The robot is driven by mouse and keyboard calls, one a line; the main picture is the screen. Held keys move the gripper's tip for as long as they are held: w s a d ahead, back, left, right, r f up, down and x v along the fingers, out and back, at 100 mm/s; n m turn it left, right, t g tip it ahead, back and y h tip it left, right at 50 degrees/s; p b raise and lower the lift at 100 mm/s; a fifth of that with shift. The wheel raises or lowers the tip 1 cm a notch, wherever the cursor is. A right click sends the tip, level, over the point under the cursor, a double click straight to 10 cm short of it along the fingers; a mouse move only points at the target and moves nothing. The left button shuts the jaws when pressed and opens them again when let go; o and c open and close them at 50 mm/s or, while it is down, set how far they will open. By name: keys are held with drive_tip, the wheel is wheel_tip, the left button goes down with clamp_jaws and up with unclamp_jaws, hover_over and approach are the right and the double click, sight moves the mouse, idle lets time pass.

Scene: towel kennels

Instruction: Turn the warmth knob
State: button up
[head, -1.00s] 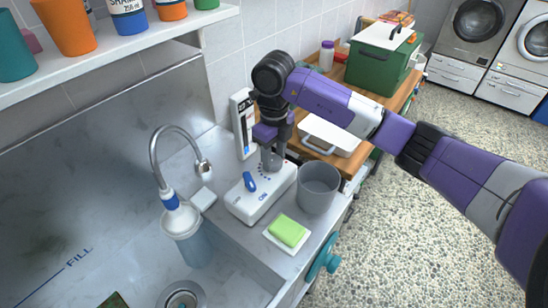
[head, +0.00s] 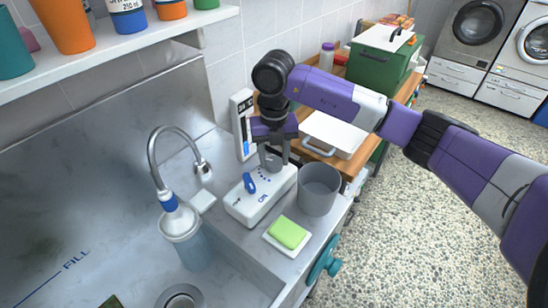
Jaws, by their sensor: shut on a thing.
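A white control box (head: 248,204) sits on the counter beside the sink, with a blue lever (head: 249,183) and small blue marks on its sloped top. The grey warmth knob (head: 273,163) is at the box's far right end, partly hidden by my gripper. My gripper (head: 273,158) points down over it from above, its fingers closed around the knob. A white upright panel (head: 243,125) with a blue bar and a dark display stands behind the box.
A grey bucket (head: 319,188) and a green sponge (head: 288,232) on a white dish stand right of the box. A curved tap (head: 162,150) and bottle (head: 184,235) are at the left. A shelf (head: 120,50) with cups overhangs the upper left.

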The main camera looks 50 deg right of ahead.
sight(274, 161)
drive_tip(key=shift+r, duration=0.1)
idle(0.3)
drive_tip(key=o, duration=1.4)
drive_tip(key=shift+r+b, duration=0.7)
drive_tip(key=shift+r, duration=3.15)
